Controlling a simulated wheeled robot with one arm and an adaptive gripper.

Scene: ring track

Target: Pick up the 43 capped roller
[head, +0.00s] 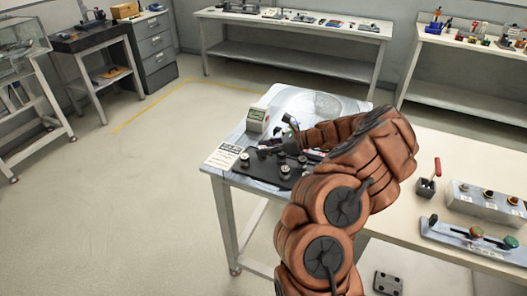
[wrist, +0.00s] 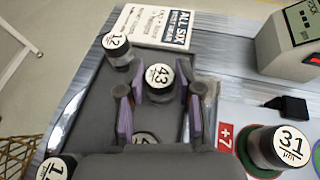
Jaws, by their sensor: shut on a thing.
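The 43 capped roller (wrist: 158,78), a dark-sided cylinder with a white numbered cap, stands upright on the dark tray (wrist: 95,115) in the wrist view. My gripper (wrist: 160,92) has its purple-padded fingers on either side of it, closed on it. A narrow gap seems to show beside the cap, and the contact itself is hard to see. In the head view my arm covers part of the tray, and I cannot pick out the 43 roller there.
A 12 roller (wrist: 117,48) stands at upper left. Another roller (wrist: 146,138) is partly hidden under my gripper. A 31 roller (wrist: 284,146) stands on a coloured mat at right.

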